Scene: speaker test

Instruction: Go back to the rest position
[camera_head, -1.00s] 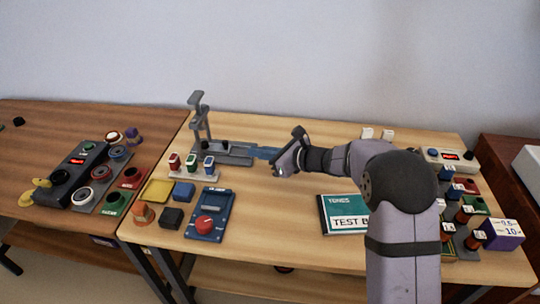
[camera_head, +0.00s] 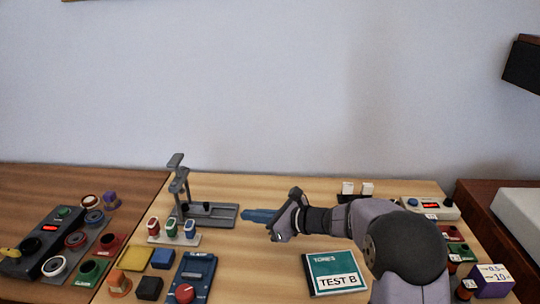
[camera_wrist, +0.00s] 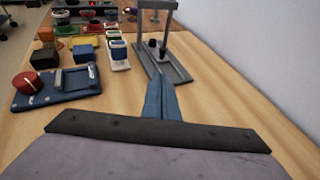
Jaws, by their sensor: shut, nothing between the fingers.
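My gripper (camera_head: 246,214) is shut and empty, its blue fingers together and pointing left above the middle of the table. In the wrist view its closed fingers (camera_wrist: 160,98) point toward the grey stand. The grey stand (camera_head: 222,215) with its upright post is just beyond the fingertips, to the left. I cannot tell the exact gap between fingertips and stand. My arm reaches in from the lower right and hides part of the table there.
A blue device with a red knob (camera_head: 195,275) is at front left. A TEST B booklet (camera_head: 335,273) lies below my arm. Bare table lies between device and booklet.

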